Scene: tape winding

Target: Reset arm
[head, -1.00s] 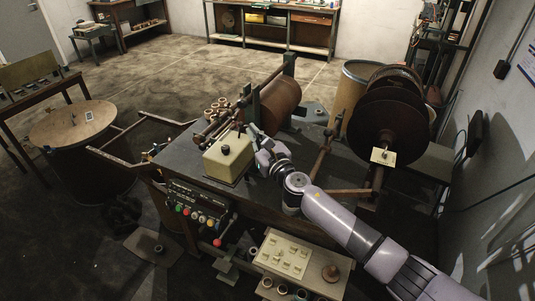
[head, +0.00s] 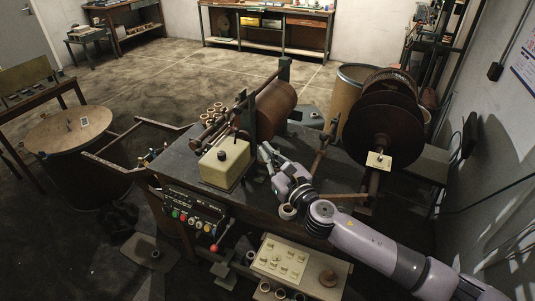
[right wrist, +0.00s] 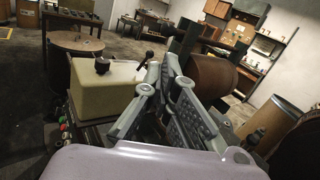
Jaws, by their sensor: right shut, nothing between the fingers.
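My right arm comes in from the lower right of the head view. My right gripper (head: 267,150) is shut and empty, over the dark machine bench (head: 260,195). It is just right of the cream control box (head: 225,163) with a dark knob on top. In the right wrist view the gripper's fingers (right wrist: 168,62) come together at their tips, and the cream box (right wrist: 105,88) stands to their left. The brown roller (head: 276,110) is beyond the gripper. My left gripper is not in view.
Dark reels (head: 385,130) stand at the bench's right, by a tan drum (head: 352,90). A panel of coloured buttons (head: 195,218) and a red-tipped lever (head: 214,248) are on the front. A low shelf with a cream plate (head: 282,258) is below. A round-topped barrel (head: 68,130) stands left.

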